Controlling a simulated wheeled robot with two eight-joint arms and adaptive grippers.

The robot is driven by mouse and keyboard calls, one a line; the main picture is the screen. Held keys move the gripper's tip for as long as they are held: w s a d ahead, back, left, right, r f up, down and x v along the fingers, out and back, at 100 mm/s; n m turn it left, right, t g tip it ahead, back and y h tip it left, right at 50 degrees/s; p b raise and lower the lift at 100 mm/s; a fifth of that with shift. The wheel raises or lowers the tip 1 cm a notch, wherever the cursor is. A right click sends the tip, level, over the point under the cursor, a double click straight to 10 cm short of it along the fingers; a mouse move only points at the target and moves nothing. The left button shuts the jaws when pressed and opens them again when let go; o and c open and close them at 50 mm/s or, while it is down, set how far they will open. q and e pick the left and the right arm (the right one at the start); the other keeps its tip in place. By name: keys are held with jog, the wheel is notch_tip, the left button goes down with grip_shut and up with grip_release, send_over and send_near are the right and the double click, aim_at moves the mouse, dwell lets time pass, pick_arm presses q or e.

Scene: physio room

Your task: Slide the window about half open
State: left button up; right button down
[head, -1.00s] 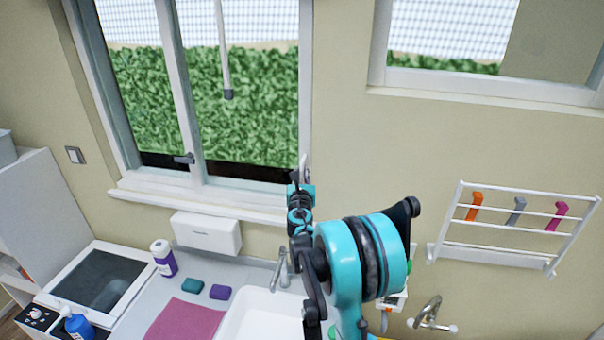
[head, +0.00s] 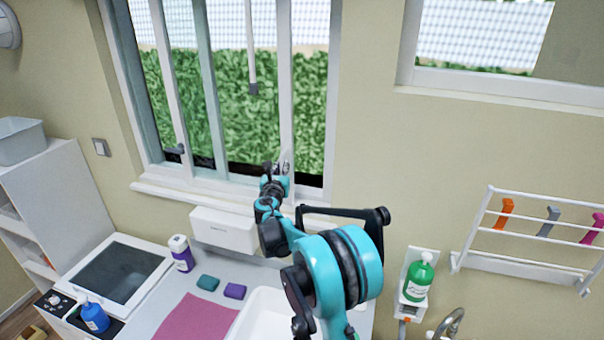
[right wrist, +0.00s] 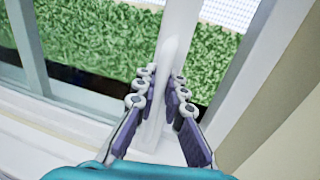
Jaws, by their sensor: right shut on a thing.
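The window (head: 230,110) is above the counter in the head view. Its white-framed sliding sash (head: 286,90) stands away from the right jamb (head: 330,100), with a gap between them showing the hedge. The sash overlaps the left part of the window. My right gripper (head: 281,168) is at the low right side of the sash. In the right wrist view its dark fingers (right wrist: 160,85) are shut on a pale upright handle (right wrist: 166,60), one finger on each side. The handle's lower part is partly hidden between the fingers. My left gripper is not in view.
A green soap bottle (head: 417,278) and a white rack (head: 530,230) are to the right.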

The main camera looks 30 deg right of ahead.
aim_at(275, 156)
jog(key=shift+w+a, duration=1.2)
jog(key=shift+w, duration=0.25)
jog(key=c, duration=1.9)
grip_release()
jog(key=shift+o, duration=0.2)
jog(key=v, duration=1.2)
